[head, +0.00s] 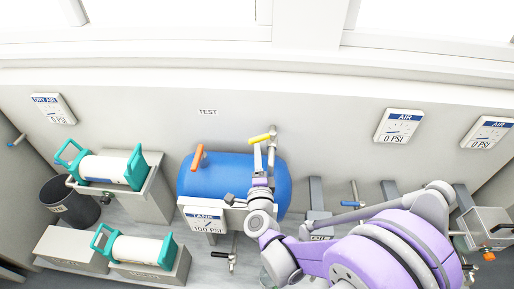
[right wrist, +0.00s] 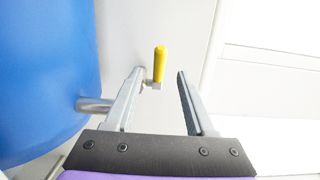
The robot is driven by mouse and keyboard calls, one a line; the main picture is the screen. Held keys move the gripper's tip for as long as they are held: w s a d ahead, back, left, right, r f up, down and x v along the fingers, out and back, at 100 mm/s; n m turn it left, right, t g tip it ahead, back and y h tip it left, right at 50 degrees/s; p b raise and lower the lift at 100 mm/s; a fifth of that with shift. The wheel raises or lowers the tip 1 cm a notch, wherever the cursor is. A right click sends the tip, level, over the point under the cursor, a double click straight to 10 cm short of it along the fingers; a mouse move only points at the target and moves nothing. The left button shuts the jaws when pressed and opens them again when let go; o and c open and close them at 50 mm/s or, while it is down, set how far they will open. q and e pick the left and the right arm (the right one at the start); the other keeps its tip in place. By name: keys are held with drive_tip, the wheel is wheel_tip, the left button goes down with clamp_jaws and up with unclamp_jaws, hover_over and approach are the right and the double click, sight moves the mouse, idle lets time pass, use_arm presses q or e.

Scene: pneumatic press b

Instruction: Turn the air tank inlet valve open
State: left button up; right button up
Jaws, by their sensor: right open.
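The blue air tank (head: 225,178) stands in the middle of the head view; it also fills the left of the right wrist view (right wrist: 45,75). A yellow valve handle (head: 259,139) sits on a metal pipe at the tank's back right. An orange valve handle (head: 198,157) stands at the tank's upper left. No label tells which is the inlet. My right gripper (head: 264,151) is open at the yellow handle. In the right wrist view the yellow handle (right wrist: 160,64) shows between the two fingertips, with a gap on each side. My left gripper is not in view.
The tank gauge (head: 206,221) reads about 100 PSI. Two AIR gauges (head: 398,126) on the wall at right read 0 PSI. The wall (head: 320,110) is close behind the tank.

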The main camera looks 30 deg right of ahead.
sight(257, 139)
drive_tip(key=shift+s, duration=0.1)
drive_tip(key=shift+c, duration=0.6)
drive_tip(key=shift+r+n, duration=0.3)
drive_tip(key=shift+n, duration=0.1)
drive_tip(key=shift+c, duration=1.2)
drive_tip(key=r+n+y+p, duration=0.1)
drive_tip(key=r+n, duration=0.1)
drive_tip(key=n, duration=0.1)
drive_tip(key=w+r+n+y+p, duration=0.1)
drive_tip(key=r+n+p, duration=0.1)
drive_tip(key=n, duration=0.1)
drive_tip(key=r+n+y+p, duration=0.1)
drive_tip(key=r+n+p, duration=0.1)
drive_tip(key=n, duration=0.1)
drive_tip(key=shift+w+d+r, duration=0.25)
drive_tip(key=shift+w+d, duration=0.05)
drive_tip(key=shift+w, duration=0.1)
clamp_jaws()
drive_tip(key=w+d+f+n+g+y+p, duration=0.1)
drive_tip(key=n, duration=0.3)
drive_tip(key=w+f+n+g+y+p, duration=0.1)
drive_tip(key=w+n, duration=0.1)
drive_tip(key=n, duration=0.2)
drive_tip(key=w+d+f+n+g+y+p, duration=0.1)
drive_tip(key=w+n, duration=0.1)
drive_tip(key=n, duration=0.2)
drive_tip(key=shift+w+d+f+n+y, duration=0.1)
drive_tip(key=shift+d+f+n+y, duration=0.2)
drive_tip(key=shift+d, duration=0.05)
drive_tip(key=shift+s+f, duration=0.3)
